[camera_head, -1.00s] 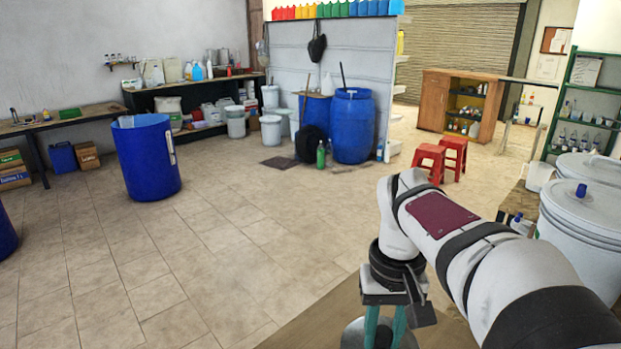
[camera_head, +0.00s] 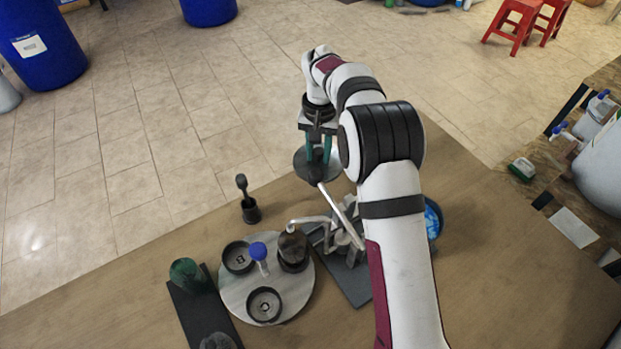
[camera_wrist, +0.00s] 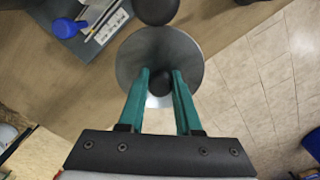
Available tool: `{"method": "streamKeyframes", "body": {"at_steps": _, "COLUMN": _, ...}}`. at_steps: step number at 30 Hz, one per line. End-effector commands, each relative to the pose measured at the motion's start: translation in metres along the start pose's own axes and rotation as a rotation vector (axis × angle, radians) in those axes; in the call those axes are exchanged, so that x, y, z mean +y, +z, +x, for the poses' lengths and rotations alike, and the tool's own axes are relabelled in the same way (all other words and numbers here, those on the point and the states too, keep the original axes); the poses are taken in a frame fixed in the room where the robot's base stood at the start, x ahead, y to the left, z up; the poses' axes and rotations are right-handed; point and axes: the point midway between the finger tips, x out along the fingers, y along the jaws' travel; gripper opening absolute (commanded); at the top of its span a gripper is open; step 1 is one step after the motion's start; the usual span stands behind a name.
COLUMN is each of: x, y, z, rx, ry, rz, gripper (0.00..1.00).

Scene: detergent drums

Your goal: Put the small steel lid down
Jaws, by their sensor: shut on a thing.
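The small steel lid (camera_head: 303,167) is a round grey disc near the table's far edge in the head view. In the wrist view the lid (camera_wrist: 190,55) shows from above with a dark round knob (camera_wrist: 160,82) at its middle. My gripper (camera_head: 318,157) points down with its green fingers shut on the knob. The fingers (camera_wrist: 161,74) stand on either side of it in the wrist view. The lid seems to be above the tabletop; its exact height is unclear.
A metal lever (camera_head: 340,213) rises from a grey device close to the lid. A pale round plate (camera_head: 237,296) carries dark dishes and bottles. The wooden table (camera_head: 490,285) is bare at right.

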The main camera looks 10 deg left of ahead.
Motion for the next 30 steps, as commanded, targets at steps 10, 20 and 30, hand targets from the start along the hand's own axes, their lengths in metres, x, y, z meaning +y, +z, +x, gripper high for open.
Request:
{"method": "streamKeyframes", "body": {"at_steps": 10, "x": 0.001, "y": 0.000, "z": 0.063, "rx": -0.001, "ry": 0.000, "rz": 0.000, "gripper": 0.00}}
{"method": "streamKeyframes", "body": {"at_steps": 20, "x": 0.000, "y": 0.000, "z": 0.086, "rx": 0.001, "ry": -0.001, "rz": 0.001, "gripper": 0.00}}
{"method": "streamKeyframes", "body": {"at_steps": 30, "x": 0.001, "y": 0.000, "z": 0.096, "rx": 0.001, "ry": -0.001, "rz": 0.001, "gripper": 0.00}}
